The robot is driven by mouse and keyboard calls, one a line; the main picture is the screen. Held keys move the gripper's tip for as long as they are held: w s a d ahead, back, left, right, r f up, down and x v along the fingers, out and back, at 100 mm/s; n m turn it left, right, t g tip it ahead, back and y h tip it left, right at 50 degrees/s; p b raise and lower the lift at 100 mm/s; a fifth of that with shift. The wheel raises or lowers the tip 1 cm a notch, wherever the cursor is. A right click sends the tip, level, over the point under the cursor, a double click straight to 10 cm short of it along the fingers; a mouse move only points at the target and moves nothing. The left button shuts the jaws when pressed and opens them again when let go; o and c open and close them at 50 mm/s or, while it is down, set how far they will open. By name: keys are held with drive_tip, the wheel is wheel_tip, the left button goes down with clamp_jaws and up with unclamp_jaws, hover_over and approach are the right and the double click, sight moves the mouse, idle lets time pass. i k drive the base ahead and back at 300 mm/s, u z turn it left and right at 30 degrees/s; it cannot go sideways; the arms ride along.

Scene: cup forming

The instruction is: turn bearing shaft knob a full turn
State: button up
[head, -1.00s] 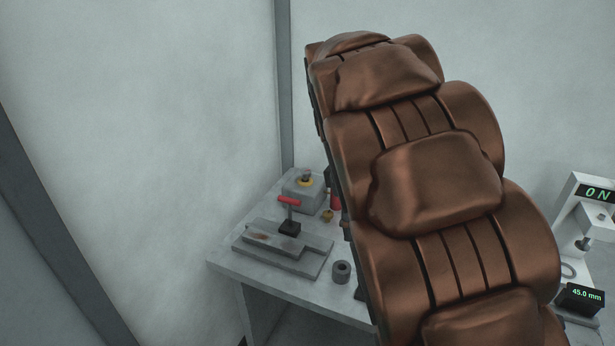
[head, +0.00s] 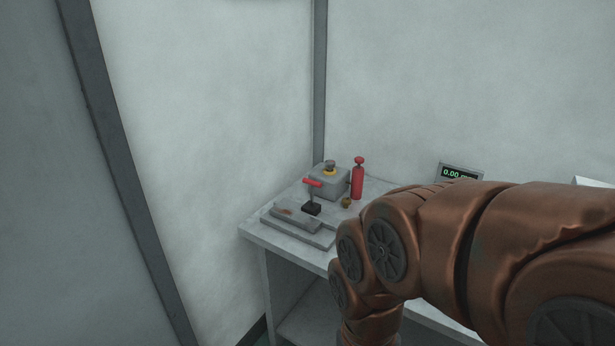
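A grey box (head: 330,184) stands at the back left of the bench. A small dark knob (head: 330,164) with a yellow collar sits on top of it. I cannot tell whether this is the bearing shaft knob. A small brass-coloured piece (head: 346,202) lies in front of the box. My copper-coloured arm fills the right and lower middle of the head view. My gripper is not in view, and the arm hides much of the bench.
A red cylinder (head: 357,182) stands right of the box. A red-handled lever (head: 312,188) on a black block stands by grey plates (head: 297,226) near the bench's (head: 252,230) left edge. A display (head: 458,172) reading about 0.00 shows behind my arm. Walls close in the corner.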

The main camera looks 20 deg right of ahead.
sight(329, 164)
drive_tip(key=u, duration=0.4)
drive_tip(key=k, duration=0.9)
drive_tip(key=z, duration=0.3)
drive_tip(key=i, duration=1.75)
drive_tip(key=u, duration=0.55)
